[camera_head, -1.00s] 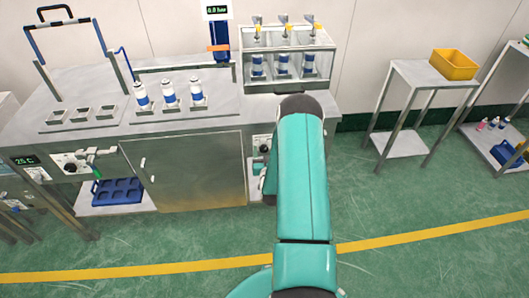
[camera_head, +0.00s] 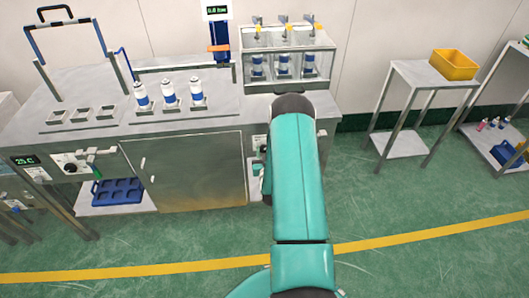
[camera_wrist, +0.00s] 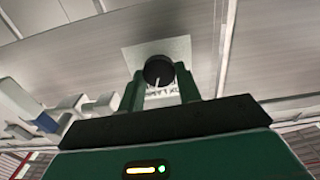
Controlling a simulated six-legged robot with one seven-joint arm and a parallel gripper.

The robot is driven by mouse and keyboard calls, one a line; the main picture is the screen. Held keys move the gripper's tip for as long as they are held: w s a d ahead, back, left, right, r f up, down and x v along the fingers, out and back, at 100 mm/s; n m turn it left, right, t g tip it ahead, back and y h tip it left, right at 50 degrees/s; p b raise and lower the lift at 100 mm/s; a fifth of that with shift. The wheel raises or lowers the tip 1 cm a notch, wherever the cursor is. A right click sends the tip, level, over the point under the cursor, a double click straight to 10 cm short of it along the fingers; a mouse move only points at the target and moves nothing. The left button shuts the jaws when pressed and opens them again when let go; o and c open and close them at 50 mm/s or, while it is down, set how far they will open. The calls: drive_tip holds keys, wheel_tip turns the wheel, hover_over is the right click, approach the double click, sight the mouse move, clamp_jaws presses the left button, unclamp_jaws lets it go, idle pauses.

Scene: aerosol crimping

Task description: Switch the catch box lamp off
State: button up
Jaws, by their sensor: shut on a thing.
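In the wrist view a round black knob (camera_wrist: 158,70) stands out from a pale square plate (camera_wrist: 182,48) on a grey metal front. The plate carries upside-down lettering, partly covered, in which "LAM" can be made out. My gripper (camera_wrist: 160,86) has its two green fingers either side of the knob and is shut on it. The knob's pointer is not clear, so I cannot tell its setting. No lamp shows in the wrist view. In the head view my teal arm hides most of the gripper and the knob, at the bench front.
The steel bench (camera_head: 60,122) holds several white-and-blue cans (camera_head: 169,94) and a clear-fronted box (camera_head: 288,62) with cans inside. A blue crate (camera_head: 118,191) sits below it. A stand with a yellow bin (camera_head: 454,64) is at right. The green floor in front is clear.

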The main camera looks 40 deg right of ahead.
drive_tip(key=n, duration=0.6)
drive_tip(key=shift+w+a+f, duration=0.1)
drive_tip(key=shift+a, duration=0.05)
drive_tip(key=n, duration=0.4)
drive_tip(key=shift+n, duration=0.3)
idle(0.3)
drive_tip(key=o, duration=1)
drive_tip(key=shift+c, duration=0.2)
drive_tip(key=v, duration=1.4)
drive_tip(key=shift+w, duration=0.1)
